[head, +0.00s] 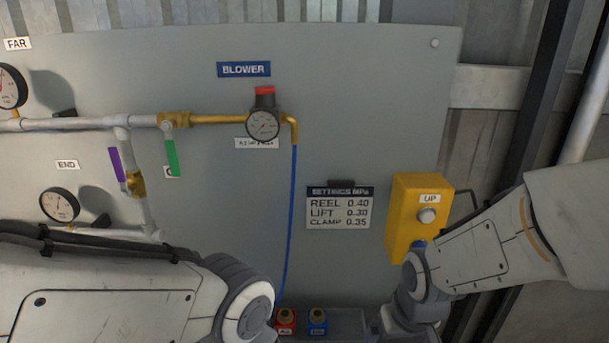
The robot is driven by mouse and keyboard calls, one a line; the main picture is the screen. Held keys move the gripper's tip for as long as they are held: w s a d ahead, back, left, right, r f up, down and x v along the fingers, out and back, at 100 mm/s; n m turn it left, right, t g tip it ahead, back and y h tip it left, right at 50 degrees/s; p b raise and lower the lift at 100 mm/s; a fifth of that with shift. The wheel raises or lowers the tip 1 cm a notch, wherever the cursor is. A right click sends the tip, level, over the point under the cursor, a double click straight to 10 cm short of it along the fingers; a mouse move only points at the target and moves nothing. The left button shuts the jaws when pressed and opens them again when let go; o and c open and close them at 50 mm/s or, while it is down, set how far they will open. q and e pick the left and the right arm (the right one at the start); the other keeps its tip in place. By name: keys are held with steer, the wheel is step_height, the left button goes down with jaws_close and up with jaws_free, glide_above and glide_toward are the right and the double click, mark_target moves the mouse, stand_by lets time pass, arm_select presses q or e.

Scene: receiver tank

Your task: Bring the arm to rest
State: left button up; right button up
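My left arm (110,300) comes in from the left across the bottom of the head view and ends at a round grey joint (245,302) near the lower edge. My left gripper is below the picture and does not show. My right arm (490,245) comes in from the right and slopes down to a grey joint (415,295), in front of the lower part of a yellow box (413,190). My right gripper does not show. What either gripper holds cannot be seen.
A grey panel carries a regulator with a red cap and gauge (263,120), a blue hose (292,220), and a pipe with green (171,155) and purple (117,165) handles. A settings sign (340,208) hangs mid-panel. Red (285,320) and blue (318,320) fittings sit below, between my arms.

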steer(key=s+a+r+n+g, duration=0.1)
steer(key=s+a+r+n, duration=0.1)
steer(key=s+a, duration=0.3)
steer(key=s+a+r+n+g, duration=0.1)
steer(key=s+a+r+n, duration=0.2)
steer(key=s, duration=0.4)
steer(key=a+n, duration=0.1)
steer(key=a, duration=0.1)
steer(key=shift+s+a+y, duration=0.25)
steer(key=shift+a+y, duration=0.05)
steer(key=shift+a, duration=0.1)
